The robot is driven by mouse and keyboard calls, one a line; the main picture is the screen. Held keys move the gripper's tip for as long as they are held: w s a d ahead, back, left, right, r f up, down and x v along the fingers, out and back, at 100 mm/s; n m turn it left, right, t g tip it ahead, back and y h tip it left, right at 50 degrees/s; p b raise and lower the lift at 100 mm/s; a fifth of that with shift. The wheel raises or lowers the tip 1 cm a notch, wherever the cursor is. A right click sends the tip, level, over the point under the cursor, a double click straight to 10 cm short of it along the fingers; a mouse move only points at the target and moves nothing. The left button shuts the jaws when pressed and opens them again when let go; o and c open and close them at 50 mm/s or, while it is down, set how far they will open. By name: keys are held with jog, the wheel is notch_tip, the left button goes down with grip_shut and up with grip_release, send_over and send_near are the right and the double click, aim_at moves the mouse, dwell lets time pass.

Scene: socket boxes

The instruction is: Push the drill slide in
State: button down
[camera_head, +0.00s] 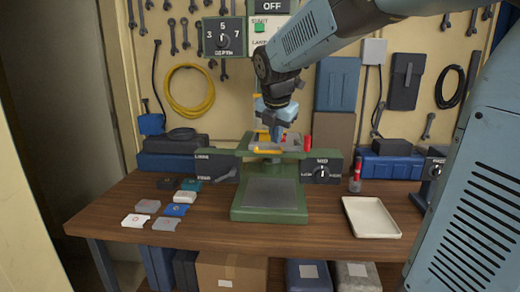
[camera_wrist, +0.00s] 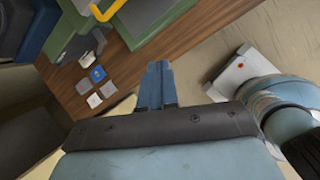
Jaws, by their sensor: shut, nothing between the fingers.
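The green drill stand (camera_head: 270,213) stands in the middle of the workbench. Its drill slide, with a grey plate (camera_head: 290,143) and a yellow handle (camera_head: 262,151), sits at the height of the side dials. My gripper (camera_head: 277,134) is shut and empty, pointing down in front of the machine's upper part, and hides some of the slide. In the wrist view the blue fingers (camera_wrist: 158,66) are together, and the yellow handle (camera_wrist: 110,9) shows at the top, apart from them. I cannot tell how far out the slide stands.
Several small coloured plates (camera_head: 176,210) lie left of the stand. A cream tray (camera_head: 371,217) and a red-topped cylinder (camera_head: 356,178) are to the right. The dial panels (camera_head: 322,171) flank the slide. The wooden bench (camera_head: 200,243) is clear along its front.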

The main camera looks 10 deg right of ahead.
jog(key=w+d+f+n, duration=0.1)
jog(key=w+f+n, duration=0.4)
jog(key=w, duration=0.8)
notch_tip(320, 180, down, 4)
jog(key=shift+r+n, duration=0.1)
jog(key=shift+n, duration=0.3)
